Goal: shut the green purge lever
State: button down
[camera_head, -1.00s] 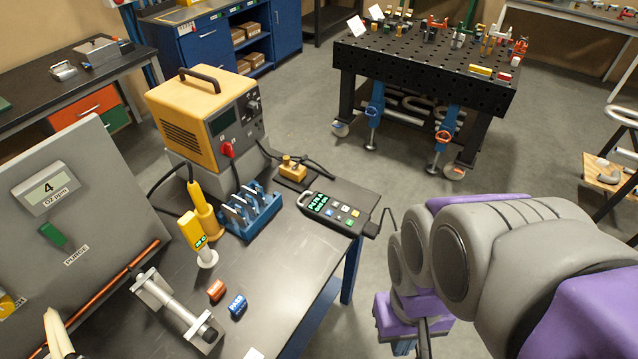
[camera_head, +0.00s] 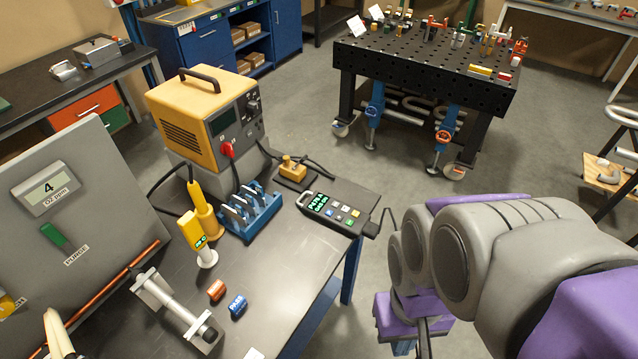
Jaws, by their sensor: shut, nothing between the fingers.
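The green purge lever (camera_head: 54,236) is a small green handle on the sloping grey panel (camera_head: 105,190) at the left. It lies slanted, its upper end toward the left, just above the PURGE label (camera_head: 77,255). A display (camera_head: 46,188) reading 4, O2 ppm, is above it. My arm (camera_head: 470,250), grey and purple, is at the right, well apart from the panel and beyond the bench's right edge. My gripper's fingers do not show.
A copper tube (camera_head: 110,285) runs along the panel's lower edge.

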aim_at(49, 230)
jog(key=u, duration=1.9)
jog(key=l+z, duration=0.3)
jog(key=l, duration=0.2)
jog(key=l+z, duration=0.25)
jog(key=l, duration=0.25)
